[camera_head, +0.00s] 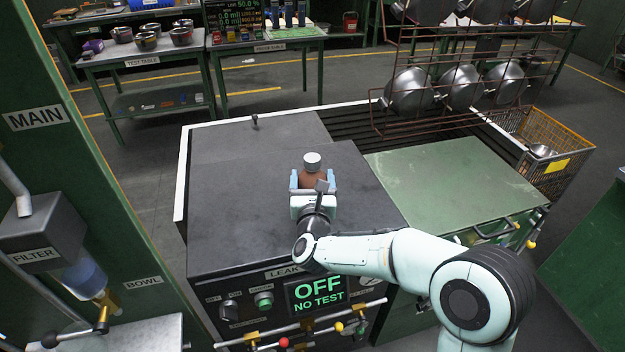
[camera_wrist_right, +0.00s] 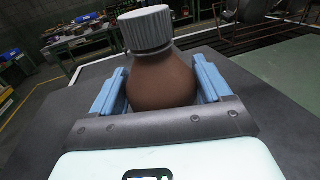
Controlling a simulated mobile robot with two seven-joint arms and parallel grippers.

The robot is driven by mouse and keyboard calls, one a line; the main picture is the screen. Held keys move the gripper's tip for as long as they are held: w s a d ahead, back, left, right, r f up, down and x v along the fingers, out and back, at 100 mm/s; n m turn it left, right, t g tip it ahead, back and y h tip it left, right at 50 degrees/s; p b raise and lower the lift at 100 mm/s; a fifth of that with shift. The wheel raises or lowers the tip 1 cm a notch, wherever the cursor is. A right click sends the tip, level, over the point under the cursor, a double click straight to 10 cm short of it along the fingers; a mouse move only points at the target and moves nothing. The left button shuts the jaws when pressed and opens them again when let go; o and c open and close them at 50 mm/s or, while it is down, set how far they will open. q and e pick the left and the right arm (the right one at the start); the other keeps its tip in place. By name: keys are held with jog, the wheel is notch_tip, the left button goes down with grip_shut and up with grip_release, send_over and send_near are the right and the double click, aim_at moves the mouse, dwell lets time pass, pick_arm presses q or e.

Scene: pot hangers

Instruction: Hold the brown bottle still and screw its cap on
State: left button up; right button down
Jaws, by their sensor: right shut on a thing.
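The brown bottle (camera_head: 312,178) stands on the dark top of the leak test bench. It is round-bodied and shows large in the right wrist view (camera_wrist_right: 162,82). A light grey ribbed cap (camera_head: 312,160) sits on the bottle's neck; in the right wrist view the cap (camera_wrist_right: 146,29) looks slightly tilted. I cannot tell whether it is threaded on. My right gripper (camera_head: 313,183) has its blue fingers on both sides of the bottle's body, below the cap, and is shut on it. The bottle's base is hidden. My left gripper is not in view.
The dark bench top (camera_head: 230,215) around the bottle is clear, apart from a small peg (camera_head: 255,122) at the back. A rack (camera_head: 470,60) of metal pots hangs at the right. A green cabinet top (camera_head: 450,185) is bare. A filter unit (camera_head: 45,240) stands at left.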

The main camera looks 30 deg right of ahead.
dwell(0.3)
jog(key=shift+c, duration=1.8)
grip_release()
jog(key=shift+f, duration=0.15)
jog(key=o, duration=0.4)
jog(key=shift+c, duration=0.2)
jog(key=shift+s+a+r, duration=0.1)
jog(key=shift+s+r, duration=0.05)
jog(key=shift+r, duration=0.05)
jog(key=b+v, duration=0.3)
jog(key=v, duration=0.8)
jog(key=shift+s+a, duration=0.15)
jog(key=shift+s, duration=0.2)
jog(key=shift+f, duration=0.1)
